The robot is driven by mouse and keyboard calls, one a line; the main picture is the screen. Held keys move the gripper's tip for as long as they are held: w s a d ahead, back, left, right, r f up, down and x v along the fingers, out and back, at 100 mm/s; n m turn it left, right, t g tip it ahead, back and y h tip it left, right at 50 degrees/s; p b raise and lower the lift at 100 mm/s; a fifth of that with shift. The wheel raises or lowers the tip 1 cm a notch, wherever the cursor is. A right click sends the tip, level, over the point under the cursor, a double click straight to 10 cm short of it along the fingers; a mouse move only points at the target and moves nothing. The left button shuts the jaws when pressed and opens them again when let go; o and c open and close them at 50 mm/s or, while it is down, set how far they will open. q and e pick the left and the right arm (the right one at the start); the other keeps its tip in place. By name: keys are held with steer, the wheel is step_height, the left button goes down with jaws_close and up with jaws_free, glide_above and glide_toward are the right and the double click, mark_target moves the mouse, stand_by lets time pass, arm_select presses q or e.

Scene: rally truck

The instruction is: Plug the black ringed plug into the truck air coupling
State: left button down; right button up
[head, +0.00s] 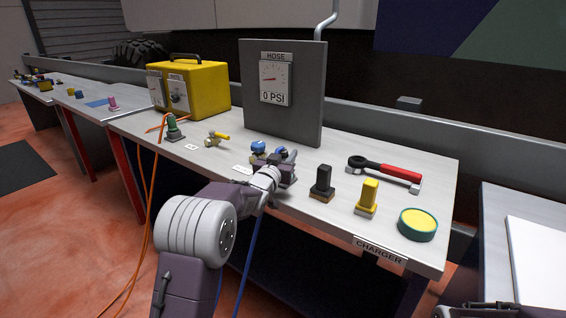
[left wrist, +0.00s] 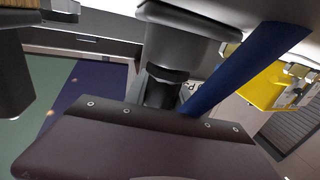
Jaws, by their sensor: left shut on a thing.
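My left gripper (head: 278,170) is over the middle of the workbench, near the front edge, shut on the black ringed plug. The plug shows in the left wrist view as a dark cylinder with a ring (left wrist: 167,85), with a blue hose (left wrist: 245,65) beside it. In the head view the blue hose (head: 247,265) hangs below the bench edge. A brass fitting with a blue top (head: 258,147) stands just behind and left of the gripper. The gripper hides most of this spot in the head view. I cannot tell whether the plug touches or sits in the coupling.
A grey gauge panel (head: 283,110) reading 0 PSI stands behind. A black block (head: 322,181), yellow block (head: 367,195), round yellow-green tin (head: 417,224) and red-handled ratchet (head: 388,172) lie right. A brass valve (head: 216,139), green plug (head: 174,127) and yellow case (head: 195,88) are left.

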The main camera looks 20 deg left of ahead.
arm_select(q)
steer(key=shift+r, duration=0.1)
step_height(320, 180, up, 28)
steer(key=p, duration=1.5)
steer(key=shift+p, duration=0.3)
step_height(320, 180, up, 5)
steer(key=p, duration=0.5)
steer(key=shift+r+p, duration=0.15)
steer(key=shift+p, duration=0.25)
steer(key=shift+d+r, duration=0.1)
steer(key=shift+r, duration=0.15)
